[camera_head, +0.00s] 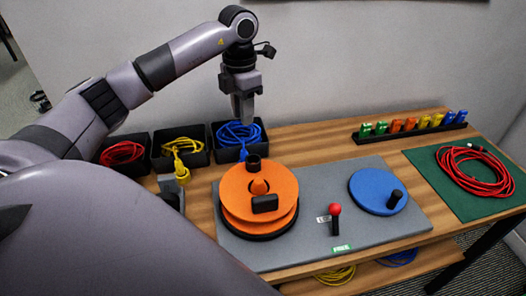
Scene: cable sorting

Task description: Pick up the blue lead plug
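The blue lead lies coiled in a black bin (214,153) at the back of the table. Its blue plug (243,154) seems to hang over the bin's front edge, small and partly hard to make out. My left gripper (243,122) points straight down above the blue coil (232,136), with its fingertips close to or in front of the coil. I cannot tell whether its fingers touch anything or how far apart they are. My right gripper is not in view.
Bins with red (122,153) and yellow (180,146) cables stand to the left. An orange reel (235,192), a red-topped lever (335,210) and a blue disc (366,189) sit on a grey board (300,240). A coiled red cable (462,168) lies on a green mat (430,168).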

